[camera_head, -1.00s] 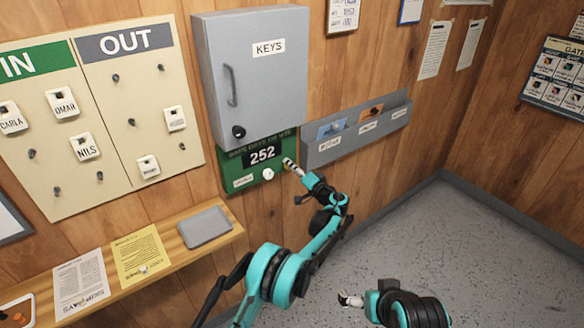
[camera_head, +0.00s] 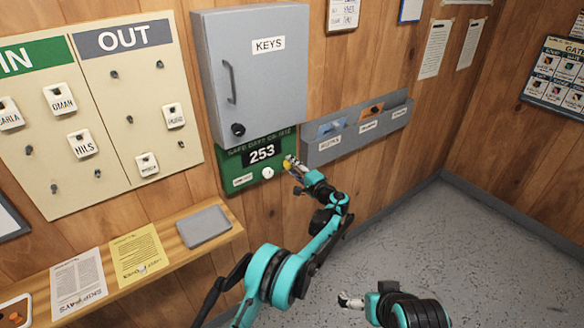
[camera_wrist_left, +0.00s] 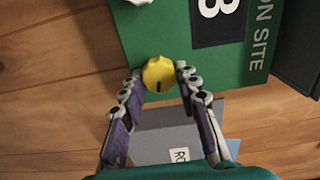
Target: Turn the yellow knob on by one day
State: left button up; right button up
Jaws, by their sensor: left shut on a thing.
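The green day-count board (camera_head: 233,160) hangs on the wood wall below the key cabinet, and its display (camera_head: 262,153) reads 253. The yellow knob (camera_head: 287,164) is at the board's right side, partly hidden by my left gripper. In the left wrist view the yellow knob (camera_wrist_left: 159,76) shows a dark mark on its face. My left gripper (camera_head: 292,164) is shut on the knob, with one finger on each side of it. A white knob (camera_head: 268,173) sits left of the yellow one. My right gripper (camera_head: 346,300) is low over the floor, too small to read.
The grey key cabinet (camera_head: 250,80) juts out just above the board. A grey wall rack (camera_head: 355,132) with labelled pockets is close on the right.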

pick_arm(q)
jog(key=shift+m, duration=0.4)
jog(key=o, duration=1.2)
jog(key=shift+c, duration=0.2)
jog(key=v, duration=1.2)
